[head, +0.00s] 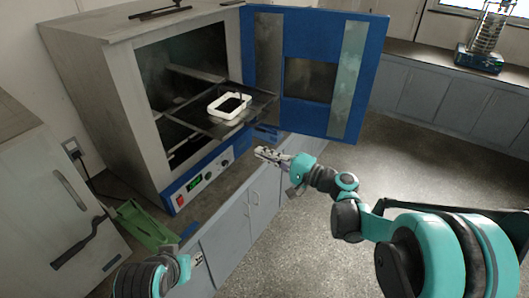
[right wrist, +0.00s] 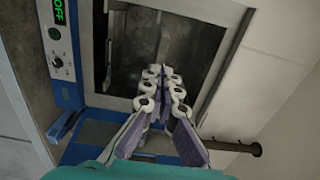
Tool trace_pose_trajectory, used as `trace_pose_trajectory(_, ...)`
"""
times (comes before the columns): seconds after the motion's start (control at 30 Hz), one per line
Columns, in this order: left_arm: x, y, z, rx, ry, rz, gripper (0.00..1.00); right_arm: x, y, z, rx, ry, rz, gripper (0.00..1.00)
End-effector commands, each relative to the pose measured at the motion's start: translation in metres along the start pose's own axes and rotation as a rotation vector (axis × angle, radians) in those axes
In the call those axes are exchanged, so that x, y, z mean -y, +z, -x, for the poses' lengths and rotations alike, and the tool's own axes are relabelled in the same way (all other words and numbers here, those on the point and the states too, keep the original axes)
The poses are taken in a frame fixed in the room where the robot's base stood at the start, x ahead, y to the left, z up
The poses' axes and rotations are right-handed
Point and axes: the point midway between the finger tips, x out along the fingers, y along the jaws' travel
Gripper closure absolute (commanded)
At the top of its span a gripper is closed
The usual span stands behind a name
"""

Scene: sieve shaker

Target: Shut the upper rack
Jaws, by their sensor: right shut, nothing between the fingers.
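A grey oven (head: 110,92) stands on the bench with its chamber open. Its upper rack (head: 203,122) sticks out of the chamber toward the right and carries a white rectangular tray (head: 217,115). My right gripper (head: 259,153) is shut and empty, in front of the oven, below and right of the rack's outer end and apart from it. In the right wrist view its closed fingers (right wrist: 162,72) show before the oven front. My left gripper (head: 198,258) is partly in view at the bottom left; its finger state is unclear.
The blue oven door (head: 312,70) is swung wide open to the right. A green object (head: 147,226) lies on the bench, left of the control panel (head: 198,178). A sieve shaker (head: 482,52) stands on the far bench. The floor at right is clear.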

Motion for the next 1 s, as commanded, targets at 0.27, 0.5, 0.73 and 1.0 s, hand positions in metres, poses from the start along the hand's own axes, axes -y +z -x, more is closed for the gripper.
trace_pose_trajectory(0.27, 0.0, 0.003, -0.004, 0.0, 0.0, 0.0, 0.6, -0.001, 0.001, -0.062, 0.004, 0.001, 0.001, 1.0)
trace_pose_trajectory(0.5, 0.0, 0.004, -0.006, 0.0, 0.0, 0.0, 0.6, -0.001, 0.001, -0.096, 0.002, 0.001, 0.001, 1.0)
trace_pose_trajectory(0.73, 0.0, 0.004, -0.007, 0.0, 0.0, 0.0, 0.6, 0.0, 0.0, -0.105, 0.0, 0.001, 0.001, 1.0)
trace_pose_trajectory(1.0, 0.0, 0.004, -0.006, 0.0, 0.0, 0.0, 0.6, 0.0, 0.0, -0.105, 0.0, 0.001, 0.001, 1.0)
